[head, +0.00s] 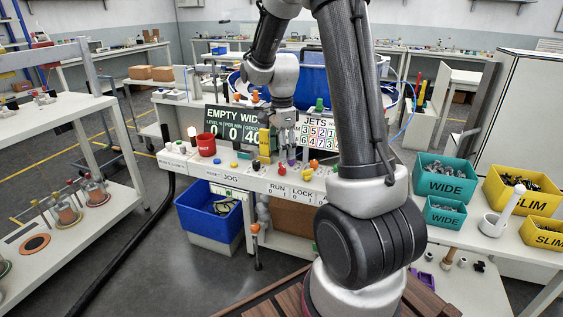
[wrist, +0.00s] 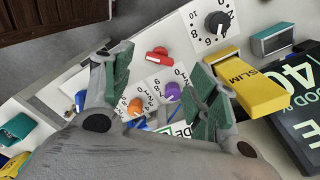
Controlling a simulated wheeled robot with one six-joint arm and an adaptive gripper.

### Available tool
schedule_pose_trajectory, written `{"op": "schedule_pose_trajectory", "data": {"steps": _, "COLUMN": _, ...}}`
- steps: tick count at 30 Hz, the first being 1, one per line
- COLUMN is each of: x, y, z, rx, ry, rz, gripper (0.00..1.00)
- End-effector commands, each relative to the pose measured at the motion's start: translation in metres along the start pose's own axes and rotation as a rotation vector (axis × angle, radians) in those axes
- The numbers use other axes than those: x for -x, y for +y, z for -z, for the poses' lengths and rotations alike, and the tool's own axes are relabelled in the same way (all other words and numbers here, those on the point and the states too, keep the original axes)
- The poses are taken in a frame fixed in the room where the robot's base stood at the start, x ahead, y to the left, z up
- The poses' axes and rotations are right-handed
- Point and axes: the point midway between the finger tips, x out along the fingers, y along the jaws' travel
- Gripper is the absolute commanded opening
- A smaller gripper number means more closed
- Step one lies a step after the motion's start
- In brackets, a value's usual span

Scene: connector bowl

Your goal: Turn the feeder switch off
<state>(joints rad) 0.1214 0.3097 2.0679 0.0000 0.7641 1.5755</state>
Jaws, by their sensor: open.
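My gripper (head: 284,124) is over the back of a white console (head: 230,178) in the head view. In the wrist view its two green-padded fingers (wrist: 162,92) are spread apart with nothing held between them. Between and beyond the fingers are a red switch-like handle (wrist: 157,54), an orange knob (wrist: 135,106) and a purple knob (wrist: 172,92) with number scales. A large black dial (wrist: 217,22) is at the upper right. No readable label marks the feeder switch, so I cannot tell which control it is. The fingers hide part of the panel.
A yellow SLIM piece (wrist: 250,85) juts up beside the right finger, near a dark display (wrist: 300,90). Teal bins (head: 445,175) and yellow bins (head: 520,192) are at the right.

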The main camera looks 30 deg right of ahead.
Motion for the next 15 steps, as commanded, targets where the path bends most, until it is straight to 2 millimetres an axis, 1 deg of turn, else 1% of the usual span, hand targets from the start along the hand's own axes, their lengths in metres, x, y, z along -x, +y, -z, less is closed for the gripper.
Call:
{"op": "schedule_pose_trajectory", "data": {"steps": 1, "x": -0.010, "y": 0.001, "z": 0.000, "rx": 0.001, "ry": 0.000, "rz": -0.004, "gripper": 0.59}}
{"op": "schedule_pose_trajectory", "data": {"steps": 3, "x": -0.022, "y": 0.001, "z": 0.000, "rx": 0.001, "ry": 0.000, "rz": -0.003, "gripper": 0.59}}
{"op": "schedule_pose_trajectory", "data": {"steps": 7, "x": -0.039, "y": 0.001, "z": 0.000, "rx": 0.002, "ry": 0.000, "rz": -0.003, "gripper": 0.59}}
{"op": "schedule_pose_trajectory", "data": {"steps": 10, "x": -0.046, "y": 0.000, "z": 0.000, "rx": 0.002, "ry": 0.000, "rz": -0.001, "gripper": 0.59}}
{"op": "schedule_pose_trajectory", "data": {"steps": 15, "x": -0.049, "y": 0.000, "z": 0.000, "rx": 0.003, "ry": 0.000, "rz": 0.000, "gripper": 0.59}}
